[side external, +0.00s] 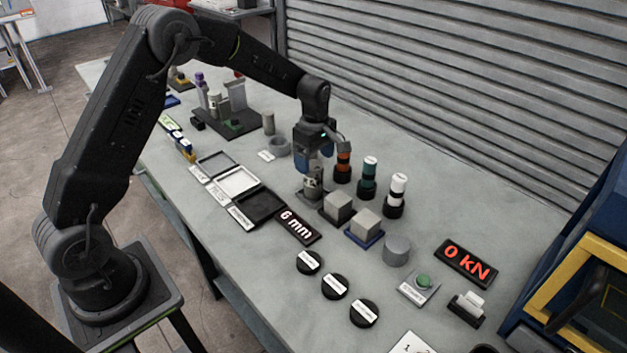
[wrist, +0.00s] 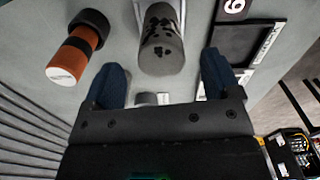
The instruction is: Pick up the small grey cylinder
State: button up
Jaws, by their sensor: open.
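My gripper (side external: 314,168) points down over the middle of the bench, its blue fingers apart and empty. A small grey cylinder with dark speckles (side external: 312,188) stands just below the fingers in the side view. It also shows in the wrist view (wrist: 161,42), upright and centred between the fingertips of my gripper (wrist: 162,65), slightly beyond them. I cannot tell whether the fingers overlap its height. A plain small grey cylinder (side external: 268,123) stands farther back on the bench. A wider grey cylinder (side external: 397,249) stands to the right.
Orange, green and white banded bottles (side external: 368,179) stand close behind my gripper; the orange one (wrist: 78,48) is near one finger. Grey cubes (side external: 338,206) sit to the right. Open trays (side external: 240,183) and a "6 mm" display (side external: 298,226) lie in front. Black discs (side external: 335,286) lie nearer.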

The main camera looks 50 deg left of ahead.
aim_at(314, 165)
jog(key=shift+a+f, duration=0.15)
jog(key=shift+f, duration=2.6)
jog(key=shift+c, duration=0.2)
jog(key=shift+r, duration=0.1)
jog(key=c, duration=1.3)
jog(key=shift+o, duration=0.2)
jog(key=shift+r, duration=0.1)
